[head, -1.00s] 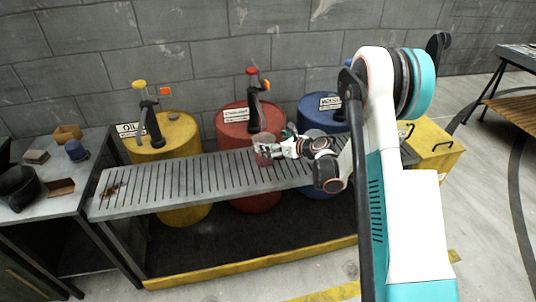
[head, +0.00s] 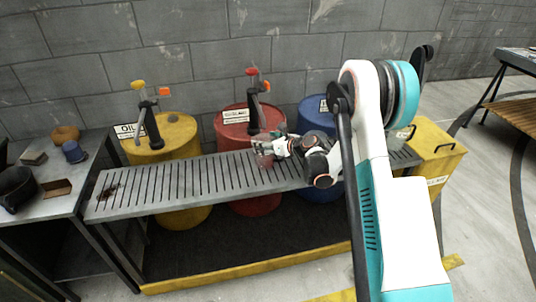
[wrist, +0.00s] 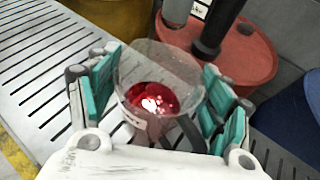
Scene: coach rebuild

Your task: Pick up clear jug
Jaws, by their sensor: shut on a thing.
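The clear jug (wrist: 140,60) is see-through, with red liquid in its bottom. In the wrist view it sits between the teal finger pads of my gripper (wrist: 160,88), which is shut on it from both sides. In the head view the jug (head: 263,153) shows faintly at the end of my gripper (head: 270,146), over the slatted bench in front of the red drum. I cannot tell whether its base touches the slats.
The slatted grey bench (head: 165,187) runs before a yellow drum (head: 178,137), a red drum (head: 232,128) and a blue drum (head: 316,118). The red drum's dark pump (head: 254,108) rises close behind the jug. A yellow box (head: 437,152) stands right.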

